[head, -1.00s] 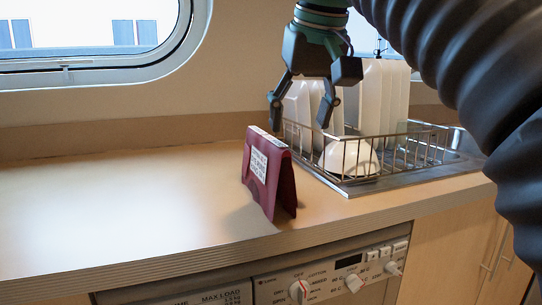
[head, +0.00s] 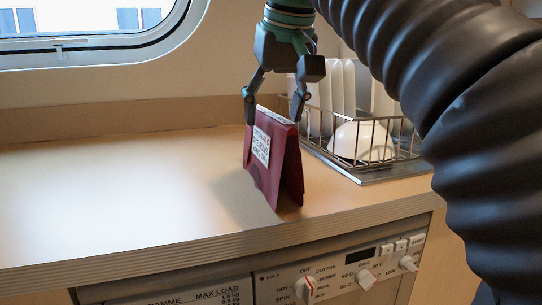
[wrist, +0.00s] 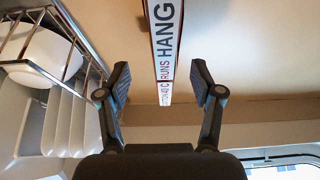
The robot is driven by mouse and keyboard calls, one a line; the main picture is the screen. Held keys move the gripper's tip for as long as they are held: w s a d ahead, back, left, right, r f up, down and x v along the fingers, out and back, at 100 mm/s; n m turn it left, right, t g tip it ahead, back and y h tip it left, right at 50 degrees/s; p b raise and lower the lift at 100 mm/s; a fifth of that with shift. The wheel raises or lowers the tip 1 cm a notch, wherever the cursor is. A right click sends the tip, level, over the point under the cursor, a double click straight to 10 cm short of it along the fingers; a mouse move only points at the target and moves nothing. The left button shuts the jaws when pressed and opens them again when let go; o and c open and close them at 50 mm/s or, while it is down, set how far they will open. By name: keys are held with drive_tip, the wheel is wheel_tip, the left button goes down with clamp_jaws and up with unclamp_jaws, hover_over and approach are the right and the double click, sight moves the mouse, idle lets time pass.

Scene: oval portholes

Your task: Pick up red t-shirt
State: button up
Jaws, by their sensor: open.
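The task's red t-shirt shows as a dark red, stiff, tent-like folded piece (head: 290,170) standing on the counter, with a white printed label on its left face. A white strip with lettering runs along its top edge; in the wrist view this strip (wrist: 165,45) lies between the fingers. My gripper (head: 273,112) points down over the top edge, open, with one finger on each side. In the wrist view my gripper (wrist: 161,75) has a visible gap between each finger and the strip. The far face of the piece is hidden.
A wire dish rack (head: 375,155) with a white bowl (head: 362,141) and upright white plates stands close on the right, by a metal drainer. The counter (head: 110,205) is clear on the left. Its front edge runs above an appliance with knobs (head: 305,287).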

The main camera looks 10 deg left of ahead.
drive_tip(key=shift+a+b+x, duration=0.15)
drive_tip(key=shift+b+x, duration=0.4)
drive_tip(key=shift+x, duration=0.8)
drive_tip(key=shift+a+b+x, duration=0.1)
drive_tip(key=shift+b+x, duration=0.4)
drive_tip(key=shift+x, duration=0.85)
drive_tip(key=shift+w+r, duration=0.1)
clamp_jaws()
